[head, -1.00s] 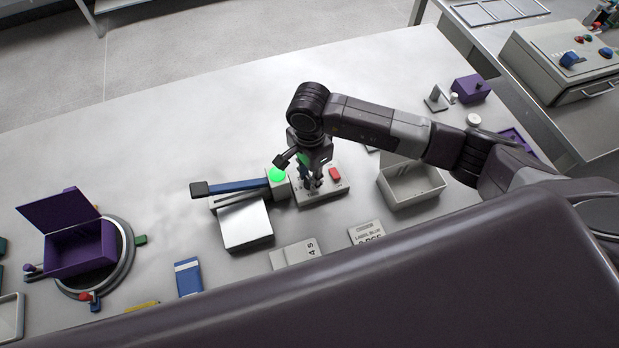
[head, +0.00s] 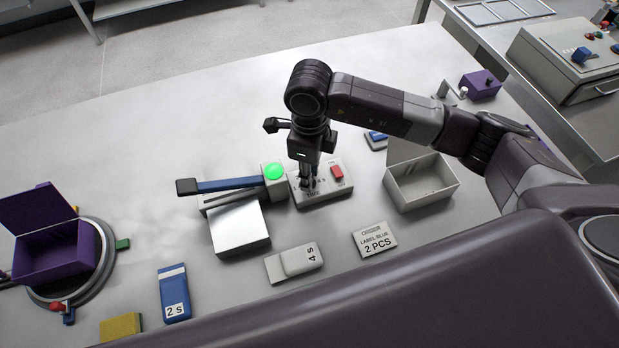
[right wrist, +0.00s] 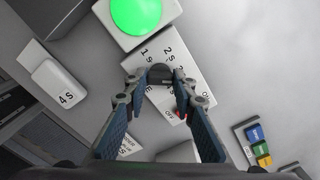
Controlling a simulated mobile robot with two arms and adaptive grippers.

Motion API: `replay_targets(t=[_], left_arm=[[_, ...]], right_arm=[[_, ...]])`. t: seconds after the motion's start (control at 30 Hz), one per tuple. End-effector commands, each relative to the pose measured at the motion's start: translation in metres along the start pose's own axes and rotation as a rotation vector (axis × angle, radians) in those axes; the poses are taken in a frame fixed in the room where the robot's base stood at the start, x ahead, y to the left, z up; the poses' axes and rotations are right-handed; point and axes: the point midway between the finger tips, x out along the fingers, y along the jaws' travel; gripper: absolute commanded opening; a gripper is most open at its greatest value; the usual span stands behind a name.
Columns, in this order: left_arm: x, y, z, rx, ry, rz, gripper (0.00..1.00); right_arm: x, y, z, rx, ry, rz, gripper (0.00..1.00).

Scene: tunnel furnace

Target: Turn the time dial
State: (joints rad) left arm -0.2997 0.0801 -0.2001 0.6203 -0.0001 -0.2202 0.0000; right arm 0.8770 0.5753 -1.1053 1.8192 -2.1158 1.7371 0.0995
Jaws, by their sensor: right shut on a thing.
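The time dial (right wrist: 160,74) is a small dark knob on a light grey control box (head: 328,196) with printed second marks around it. My right gripper (right wrist: 160,88) points down over the box, with its two fingers on either side of the knob and shut on it. In the head view my right gripper (head: 308,182) hides most of the dial. In the right wrist view the marks "1 S" and "2 S" are legible; the dial's exact setting is not clear. My left gripper is not in view.
A red rocker switch (head: 337,172) is on the same box. A lit green dome (head: 273,171) and a blue-handled press (head: 225,186) stand left of it. An open grey bin (head: 422,190) stands to the right. A "4 s" block (head: 296,263) and label card (head: 375,241) lie in front.

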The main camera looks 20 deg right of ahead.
Motion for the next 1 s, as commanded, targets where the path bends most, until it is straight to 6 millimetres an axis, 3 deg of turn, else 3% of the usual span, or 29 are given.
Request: replay_targets(t=[0.5, 1.0], left_arm=[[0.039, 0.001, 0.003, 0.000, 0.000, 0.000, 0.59], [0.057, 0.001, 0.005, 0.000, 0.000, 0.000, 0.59]], right_arm=[[0.002, -0.001, 0.001, 0.491, -0.003, -0.002, 0.00], [0.000, -0.001, 0.001, 0.844, -0.004, -0.002, 0.00]])
